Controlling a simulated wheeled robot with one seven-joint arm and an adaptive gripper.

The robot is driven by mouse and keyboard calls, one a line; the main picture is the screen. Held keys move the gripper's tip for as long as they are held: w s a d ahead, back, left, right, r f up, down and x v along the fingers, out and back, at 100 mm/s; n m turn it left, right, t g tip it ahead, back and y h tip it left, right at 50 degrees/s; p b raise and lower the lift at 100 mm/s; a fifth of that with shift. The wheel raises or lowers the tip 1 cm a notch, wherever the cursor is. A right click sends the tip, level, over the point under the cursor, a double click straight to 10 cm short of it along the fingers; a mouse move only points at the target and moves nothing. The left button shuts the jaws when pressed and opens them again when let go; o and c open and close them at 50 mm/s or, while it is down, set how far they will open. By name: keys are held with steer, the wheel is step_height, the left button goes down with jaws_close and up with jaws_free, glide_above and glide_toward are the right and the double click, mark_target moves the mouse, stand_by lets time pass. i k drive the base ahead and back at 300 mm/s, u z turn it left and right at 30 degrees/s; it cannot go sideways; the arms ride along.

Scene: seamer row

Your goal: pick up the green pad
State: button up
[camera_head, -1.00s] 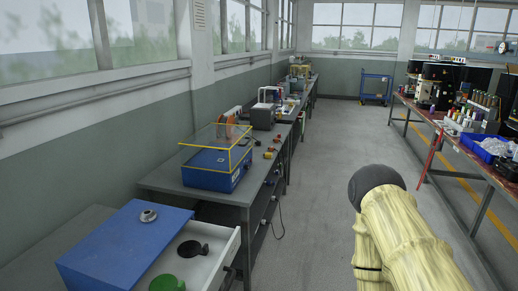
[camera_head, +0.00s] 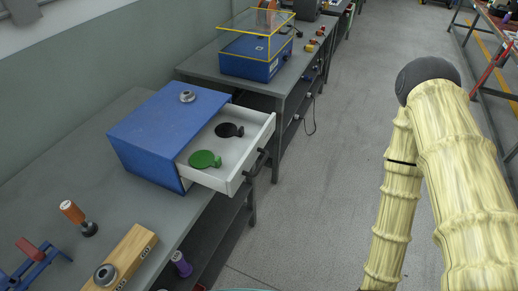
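The green pad (camera_head: 204,159) is a flat round disc with a small tab. It lies inside the open white drawer (camera_head: 245,160), towards its near left side. A similar black pad (camera_head: 229,130) lies behind it in the same drawer. The drawer is pulled out to the right from a blue cabinet (camera_head: 150,125) on the grey bench. My arm, in a pale yellow ribbed sleeve, stands at the right of the view, well apart from the drawer. My gripper is not visible.
A metal ring-shaped part (camera_head: 187,97) sits on the cabinet. An orange-handled tool (camera_head: 73,212), a wooden block (camera_head: 125,258) and a blue frame (camera_head: 30,265) are on the near bench. A blue box with a yellow-edged clear cover (camera_head: 250,58) stands behind. The floor between bench and arm is clear.

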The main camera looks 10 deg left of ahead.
mark_target(200, 160)
steer(key=k, duration=0.5)
steer(key=u, duration=3.1)
steer(key=k, duration=1.8)
steer(key=z, duration=1.25)
steer(key=i, duration=0.5)
steer(key=z, duration=0.05)
